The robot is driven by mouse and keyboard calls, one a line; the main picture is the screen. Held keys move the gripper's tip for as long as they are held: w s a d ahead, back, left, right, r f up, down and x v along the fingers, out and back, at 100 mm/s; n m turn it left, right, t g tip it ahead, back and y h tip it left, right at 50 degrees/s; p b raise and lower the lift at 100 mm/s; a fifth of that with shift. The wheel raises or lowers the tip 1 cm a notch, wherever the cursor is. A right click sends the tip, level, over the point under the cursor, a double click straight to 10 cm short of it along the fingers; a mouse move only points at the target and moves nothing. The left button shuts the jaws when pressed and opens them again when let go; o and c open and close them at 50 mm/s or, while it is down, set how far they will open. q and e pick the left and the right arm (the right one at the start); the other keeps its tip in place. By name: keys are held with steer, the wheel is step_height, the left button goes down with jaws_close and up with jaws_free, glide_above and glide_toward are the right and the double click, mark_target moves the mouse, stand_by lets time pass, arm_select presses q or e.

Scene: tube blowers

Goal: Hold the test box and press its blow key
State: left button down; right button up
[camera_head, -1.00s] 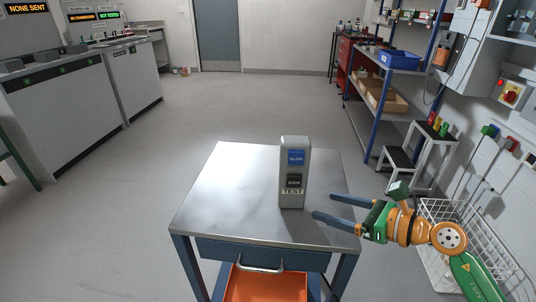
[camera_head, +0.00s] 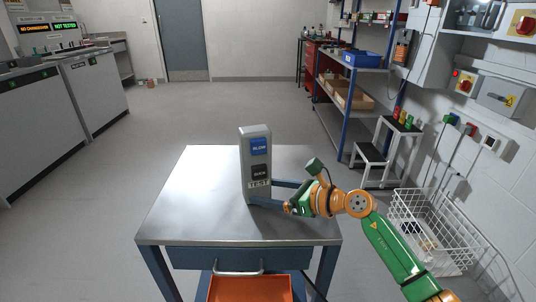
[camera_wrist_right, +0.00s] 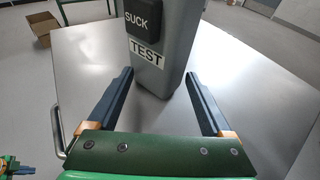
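The grey test box (camera_head: 256,163) stands upright on the metal table (camera_head: 190,205). Its front carries a blue BLOW key (camera_head: 259,147) above a dark SUCK key (camera_head: 260,171), with a TEST label below. My right gripper (camera_head: 252,192) is open, its two dark fingers reaching towards the lower part of the box from the right. In the right wrist view the box (camera_wrist_right: 172,62) stands between and beyond the spread fingers (camera_wrist_right: 160,85), with gaps showing on both sides. The BLOW key is out of that view.
The table has a drawer with a handle and an orange bin (camera_head: 248,288) below. A white wire basket (camera_head: 432,230) and a step stool (camera_head: 385,150) stand to the right. Shelving with a blue crate (camera_head: 362,58) is behind. The tabletop left of the box is clear.

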arm_select(q)
steer(key=shift+s, duration=0.3)
arm_select(e)
jaws_close()
steer(key=c, duration=1.3)
jaws_free()
